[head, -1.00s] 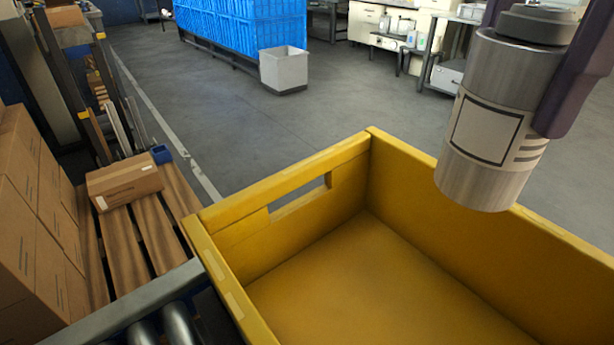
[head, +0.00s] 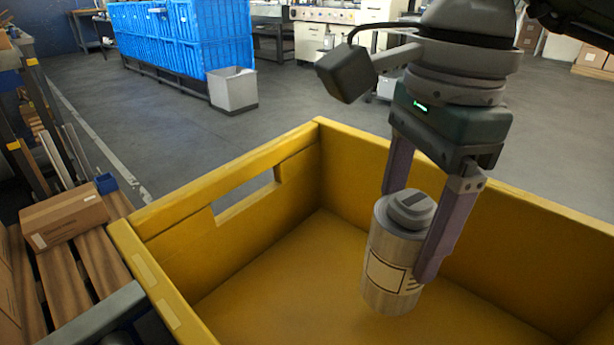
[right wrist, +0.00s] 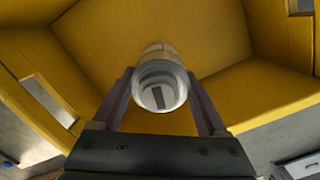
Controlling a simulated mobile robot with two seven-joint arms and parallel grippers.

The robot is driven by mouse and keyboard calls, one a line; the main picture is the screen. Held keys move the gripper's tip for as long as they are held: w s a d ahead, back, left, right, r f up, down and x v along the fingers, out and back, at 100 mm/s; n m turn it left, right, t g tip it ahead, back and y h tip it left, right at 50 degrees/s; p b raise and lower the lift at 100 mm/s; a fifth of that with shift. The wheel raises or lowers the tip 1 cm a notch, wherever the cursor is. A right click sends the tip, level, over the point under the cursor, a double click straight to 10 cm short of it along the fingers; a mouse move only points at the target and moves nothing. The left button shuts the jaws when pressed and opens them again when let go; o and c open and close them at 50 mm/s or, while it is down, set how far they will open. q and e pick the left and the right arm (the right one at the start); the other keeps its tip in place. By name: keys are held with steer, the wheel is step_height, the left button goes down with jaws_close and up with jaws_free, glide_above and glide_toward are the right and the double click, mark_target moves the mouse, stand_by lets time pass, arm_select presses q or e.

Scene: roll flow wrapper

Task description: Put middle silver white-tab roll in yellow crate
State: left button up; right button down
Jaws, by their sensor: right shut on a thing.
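The silver roll (head: 395,262) has a pale label and a grey cap with a dark tab on top. My right gripper (head: 405,235) is shut on the roll and holds it upright, inside the walls of the yellow crate (head: 255,185). In the right wrist view the roll (right wrist: 160,82) sits between the fingers of my right gripper (right wrist: 160,90), with the crate floor (right wrist: 190,35) beyond it. I cannot tell whether the roll's bottom touches the floor. The visible crate floor is empty. My left gripper is not in view.
A cardboard box (head: 63,215) lies on a wooden pallet (head: 75,275) at the left. A grey bin (head: 232,90) stands on the floor near stacked blue crates (head: 205,35). The crate's left floor area is free.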

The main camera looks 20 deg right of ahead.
steer(key=shift+f, duration=0.95)
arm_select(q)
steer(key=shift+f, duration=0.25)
arm_select(e)
steer(key=shift+r, duration=0.1)
arm_select(q)
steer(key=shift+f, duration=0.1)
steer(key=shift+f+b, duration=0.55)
steer(key=shift+b, duration=0.15)
arm_select(e)
steer(key=shift+f, duration=0.65)
jaws_free()
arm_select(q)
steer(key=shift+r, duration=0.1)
arm_select(e)
steer(key=shift+r, duration=0.1)
